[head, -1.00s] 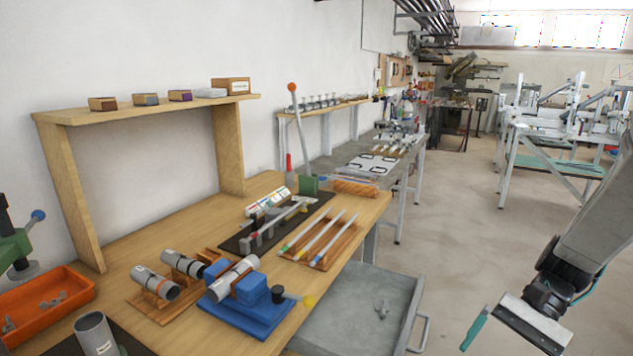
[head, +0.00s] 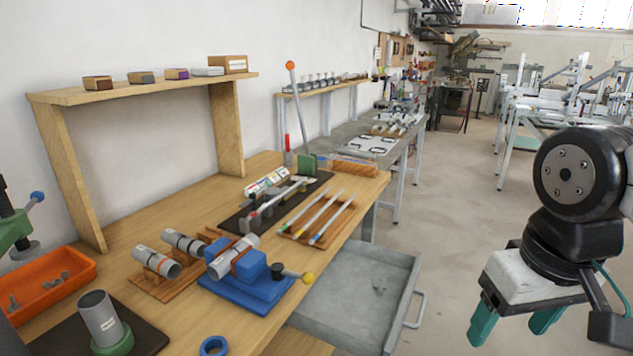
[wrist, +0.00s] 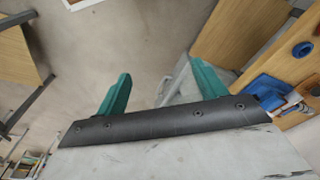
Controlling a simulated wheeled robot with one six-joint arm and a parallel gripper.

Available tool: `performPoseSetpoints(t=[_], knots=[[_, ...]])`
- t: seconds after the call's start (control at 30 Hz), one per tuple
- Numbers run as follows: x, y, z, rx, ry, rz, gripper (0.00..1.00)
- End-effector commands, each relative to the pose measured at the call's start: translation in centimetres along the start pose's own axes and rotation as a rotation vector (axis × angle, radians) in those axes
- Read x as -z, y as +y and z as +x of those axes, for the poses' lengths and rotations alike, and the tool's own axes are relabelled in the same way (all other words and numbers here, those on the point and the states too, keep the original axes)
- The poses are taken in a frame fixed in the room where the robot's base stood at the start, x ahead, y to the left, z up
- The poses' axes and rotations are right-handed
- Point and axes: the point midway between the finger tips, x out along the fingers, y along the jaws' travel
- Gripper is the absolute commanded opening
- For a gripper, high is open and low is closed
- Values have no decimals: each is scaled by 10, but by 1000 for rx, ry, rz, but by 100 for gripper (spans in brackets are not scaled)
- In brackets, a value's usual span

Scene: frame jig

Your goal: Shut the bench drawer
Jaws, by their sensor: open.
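The grey bench drawer (head: 345,305) stands pulled out from under the right side of the wooden bench. Its bar handle (head: 418,310) is on its right-hand front, and a small metal part lies inside it. My gripper (head: 513,330), with teal fingers, is to the right of the drawer and apart from the handle, over the floor. In the wrist view my gripper (wrist: 157,88) has its fingers spread with nothing between them. Part of the grey drawer (wrist: 183,85) shows behind the right finger there; I cannot make out the handle clearly.
The wooden bench (head: 205,215) carries a blue fixture (head: 248,285) with tubes, a rack of rods (head: 318,218), an orange bin (head: 45,288) and a blue ring (head: 213,346) near its front edge. The floor right of the drawer is clear.

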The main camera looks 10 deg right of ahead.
Motion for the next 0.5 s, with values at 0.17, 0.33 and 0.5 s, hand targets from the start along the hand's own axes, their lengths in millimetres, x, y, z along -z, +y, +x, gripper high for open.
performPoseSetpoints(t=[0.17,0.33,0.5], knots=[[0,0,1,1,-4,0,19],[4,15,14,-5,-73,76,0],[18,37,42,44,-225,241,0]])
